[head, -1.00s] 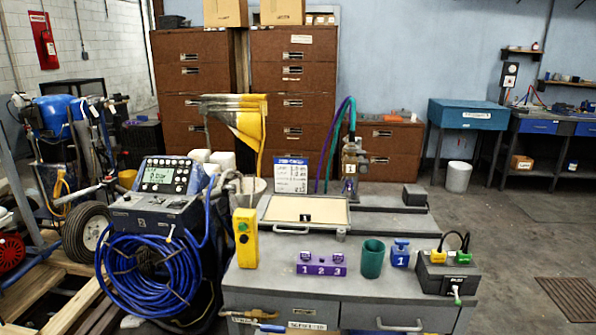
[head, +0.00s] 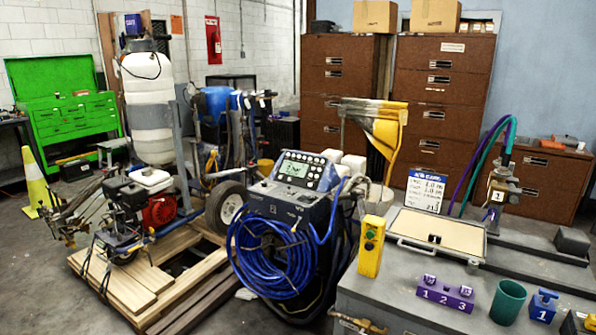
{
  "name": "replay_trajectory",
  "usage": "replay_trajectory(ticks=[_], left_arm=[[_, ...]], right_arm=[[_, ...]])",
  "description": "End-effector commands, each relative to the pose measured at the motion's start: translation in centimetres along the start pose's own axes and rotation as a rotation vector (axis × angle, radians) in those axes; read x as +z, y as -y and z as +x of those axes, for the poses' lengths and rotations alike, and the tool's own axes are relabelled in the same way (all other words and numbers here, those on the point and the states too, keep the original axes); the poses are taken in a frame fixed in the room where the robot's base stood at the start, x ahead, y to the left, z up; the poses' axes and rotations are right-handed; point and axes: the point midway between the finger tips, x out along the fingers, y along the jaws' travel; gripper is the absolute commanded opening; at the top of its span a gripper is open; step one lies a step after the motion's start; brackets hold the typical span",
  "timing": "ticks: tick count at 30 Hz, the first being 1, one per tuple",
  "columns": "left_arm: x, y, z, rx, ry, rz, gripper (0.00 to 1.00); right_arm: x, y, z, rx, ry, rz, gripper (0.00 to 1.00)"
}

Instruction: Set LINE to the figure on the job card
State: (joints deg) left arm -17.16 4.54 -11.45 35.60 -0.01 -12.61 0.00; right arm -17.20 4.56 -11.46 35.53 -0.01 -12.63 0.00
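The job card (head: 427,190) is a white sheet with a blue header, standing upright at the back of the grey bench. It has several lines of handwritten figures, too small to read surely. The control panel (head: 300,170) sits tilted on top of a dark grey unit left of the bench, with a small lit display (head: 294,169) and several buttons around it. The display figure and the button labels are not legible. Neither of my grippers is in view.
A coiled blue hose (head: 272,258) hangs on the unit's front. The grey bench (head: 400,290) carries a yellow button box (head: 371,246), a purple numbered block (head: 445,292) and a green cup (head: 507,301). The line striper machine (head: 150,200) stands on wooden pallets at left.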

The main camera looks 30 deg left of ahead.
Motion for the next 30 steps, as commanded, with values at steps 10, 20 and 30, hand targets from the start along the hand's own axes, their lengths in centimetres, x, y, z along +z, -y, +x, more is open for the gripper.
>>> replay_trajectory(ticks=[10,20,30], left_arm=[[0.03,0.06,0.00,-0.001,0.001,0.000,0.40],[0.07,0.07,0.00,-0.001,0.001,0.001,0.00],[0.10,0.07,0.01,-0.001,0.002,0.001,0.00]], right_arm=[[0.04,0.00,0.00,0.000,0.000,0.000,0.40],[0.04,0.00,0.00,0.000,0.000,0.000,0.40],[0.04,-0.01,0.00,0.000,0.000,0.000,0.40]])
